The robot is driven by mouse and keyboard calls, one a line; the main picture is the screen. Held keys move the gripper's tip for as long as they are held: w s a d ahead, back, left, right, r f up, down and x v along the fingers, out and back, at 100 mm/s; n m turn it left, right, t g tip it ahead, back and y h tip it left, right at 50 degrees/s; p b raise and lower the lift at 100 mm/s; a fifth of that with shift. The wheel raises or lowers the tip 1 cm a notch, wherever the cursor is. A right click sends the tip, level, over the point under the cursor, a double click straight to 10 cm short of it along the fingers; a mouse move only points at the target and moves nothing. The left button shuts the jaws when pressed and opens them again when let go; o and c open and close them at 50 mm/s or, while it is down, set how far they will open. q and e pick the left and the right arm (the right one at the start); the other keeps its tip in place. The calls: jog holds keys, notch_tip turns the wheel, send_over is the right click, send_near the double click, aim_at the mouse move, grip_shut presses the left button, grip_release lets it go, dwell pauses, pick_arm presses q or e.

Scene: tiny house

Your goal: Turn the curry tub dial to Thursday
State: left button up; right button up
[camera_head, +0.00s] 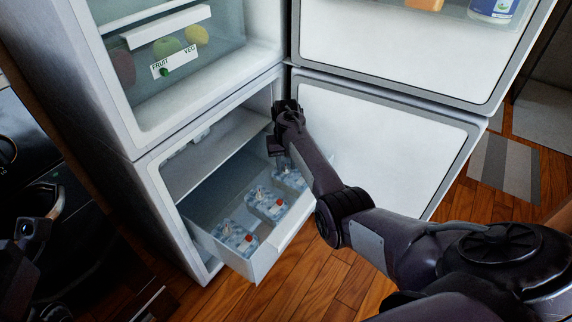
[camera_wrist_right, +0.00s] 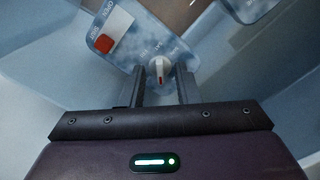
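Several blue-and-white tubs with red buttons and pale dials sit in the pulled-out freezer drawer (camera_head: 263,262), including a near tub (camera_head: 236,238) and a middle tub (camera_head: 268,204). The far tub (camera_head: 291,180) is partly covered by my right arm. My right gripper (camera_head: 281,155) points down over it. In the right wrist view, my right gripper (camera_wrist_right: 160,80) is open, with one finger on each side of a white dial (camera_wrist_right: 160,68) with a red mark. My left gripper (camera_head: 35,232) is dark and only partly seen at the left edge.
The open freezer door (camera_head: 385,150) stands right of my right arm. The fridge compartment above holds a fruit and veg drawer (camera_head: 170,65). Wooden floor (camera_head: 335,285) lies in front, with a striped mat (camera_head: 505,165) at right.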

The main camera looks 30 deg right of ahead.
grip_shut()
jog(key=shift+r, duration=0.1)
